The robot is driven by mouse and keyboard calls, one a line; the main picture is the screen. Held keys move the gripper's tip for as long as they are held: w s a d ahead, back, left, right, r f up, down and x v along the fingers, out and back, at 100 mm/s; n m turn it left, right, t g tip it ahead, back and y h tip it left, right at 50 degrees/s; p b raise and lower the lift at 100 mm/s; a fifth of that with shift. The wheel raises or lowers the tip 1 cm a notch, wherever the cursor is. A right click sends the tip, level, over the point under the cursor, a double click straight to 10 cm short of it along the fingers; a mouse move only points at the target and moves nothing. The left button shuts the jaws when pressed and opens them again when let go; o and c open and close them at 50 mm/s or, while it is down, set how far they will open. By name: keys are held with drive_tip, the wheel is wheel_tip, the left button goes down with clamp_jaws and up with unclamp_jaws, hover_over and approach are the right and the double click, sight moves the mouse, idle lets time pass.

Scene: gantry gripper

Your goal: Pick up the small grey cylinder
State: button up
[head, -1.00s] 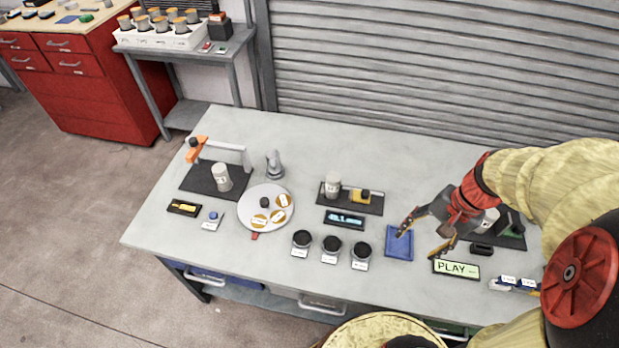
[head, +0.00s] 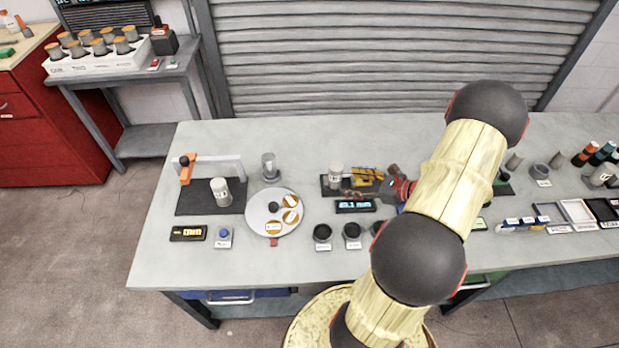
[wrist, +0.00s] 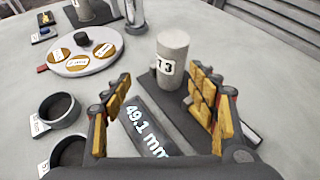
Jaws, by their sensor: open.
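In the wrist view the cylinder (wrist: 172,60) reads "13" and stands ahead of my open fingers, a little right of centre. A similar grey cylinder (head: 220,191) stands on a dark mat farther left.
A digital display (wrist: 147,128) lies below and between my fingers. Several dark round cups (head: 322,233) stand in front. A pale turntable (head: 259,201) with orange discs is to the left, with a silver fixture (head: 269,166) behind it. The table's back strip is clear.

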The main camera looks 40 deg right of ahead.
sight(336, 171)
drive_tip(key=shift+w+d+r+m+t+h, duration=0.3)
drive_tip(key=shift+w+d+r+m+h, duration=0.1)
drive_tip(key=shift+w+d+r+m, duration=0.25)
drive_tip(key=shift+b+x, duration=0.3)
drive_tip(key=shift+x, duration=0.8)
drive_tip(key=shift+b+x, duration=0.8)
drive_tip(key=shift+x, duration=1.9)
drive_tip(key=shift+r, duration=0.1)
drive_tip(key=c, duration=1.5)
clamp_jaws()
